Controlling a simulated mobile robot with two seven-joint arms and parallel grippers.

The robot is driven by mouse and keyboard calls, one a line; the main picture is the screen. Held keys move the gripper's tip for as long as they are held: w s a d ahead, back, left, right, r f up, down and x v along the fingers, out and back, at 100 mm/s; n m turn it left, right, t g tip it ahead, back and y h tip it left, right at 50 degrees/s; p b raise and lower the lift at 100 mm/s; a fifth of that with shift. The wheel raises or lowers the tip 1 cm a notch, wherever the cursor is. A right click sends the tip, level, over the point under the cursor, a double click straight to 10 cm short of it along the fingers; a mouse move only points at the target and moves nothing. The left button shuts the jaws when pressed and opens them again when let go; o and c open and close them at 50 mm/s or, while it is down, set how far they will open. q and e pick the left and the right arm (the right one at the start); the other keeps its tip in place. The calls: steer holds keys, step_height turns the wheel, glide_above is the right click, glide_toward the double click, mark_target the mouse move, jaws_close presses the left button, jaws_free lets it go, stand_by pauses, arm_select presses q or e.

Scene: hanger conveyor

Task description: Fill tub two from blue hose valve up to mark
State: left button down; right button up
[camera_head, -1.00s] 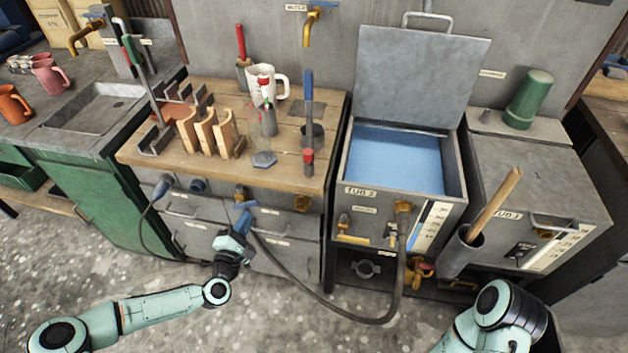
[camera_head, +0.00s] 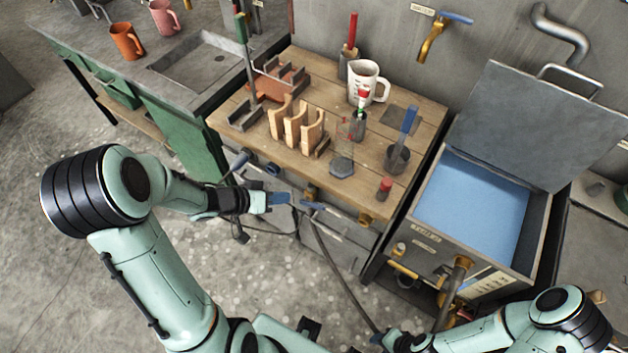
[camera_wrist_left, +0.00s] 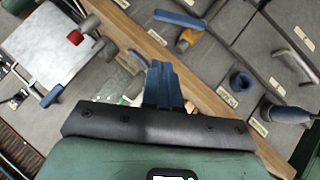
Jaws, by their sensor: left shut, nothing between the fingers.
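Tub two (camera_head: 405,236) stands at the right with its lid up and blue water inside. A pale scale strip (camera_head: 487,284) is on its front. A grey hose (camera_head: 325,250) hangs from the bench front and loops to the brass fitting (camera_head: 461,264) on the tub. The blue valve handle (camera_head: 313,205) is at the bench front; a blue handle on brass also shows in the left wrist view (camera_wrist_left: 180,19). My left gripper (camera_head: 284,198) is shut and empty, just left of the handle. My right gripper (camera_head: 388,340) is low by the hose; its fingers are unclear.
The wooden bench (camera_head: 390,196) holds a white jug (camera_head: 362,82), wooden holders (camera_head: 296,125) and several tools. A wall tap (camera_head: 432,40) is behind it. A sink (camera_head: 200,62) and mugs are at the left. Open floor (camera_head: 60,190) lies at the left.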

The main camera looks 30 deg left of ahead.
arm_select(q)
steer(key=r, duration=0.1)
steer(key=b, duration=0.4)
glide_above(309, 203)
steer(key=s, duration=0.2)
step_height(309, 203, down, 8)
steer(key=shift+s+d+f+b, duration=0.1)
steer(key=shift+d+f+b, duration=0.35)
steer(key=shift+f, duration=0.2)
arm_select(e)
steer(key=s+f, duration=0.3)
steer(key=f, duration=0.2)
steer(key=shift+f, duration=0.3)
arm_select(q)
steer(key=shift+w, duration=0.25)
arm_select(e)
steer(key=shift+s, duration=0.2)
